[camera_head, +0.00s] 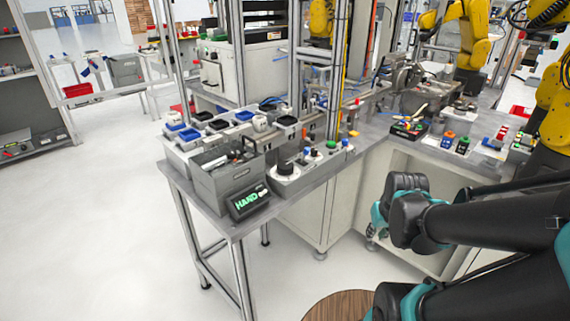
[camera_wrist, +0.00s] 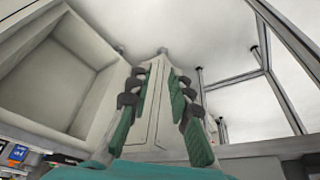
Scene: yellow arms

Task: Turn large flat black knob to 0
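A black knob (camera_head: 286,168) sits on a round white dial on top of a grey control box (camera_head: 300,180), near the front edge of the workbench. Its pointer and dial marks are too small to read. The knob is not recognisable in the wrist view. My gripper (camera_wrist: 160,85) shows in the wrist view with its green-padded fingers apart and nothing between them. Behind the fingers are a pale cabinet panel and the floor. In the head view my arm reaches in from the right, well apart from the knob; the fingers cannot be made out there.
A dark display with green letters reading HAND (camera_head: 249,202) stands left of the knob, before a grey bin (camera_head: 222,178). Small coloured buttons (camera_head: 331,145) lie to the knob's right. An open cabinet (camera_head: 400,170) is below the right bench. The floor at left is clear.

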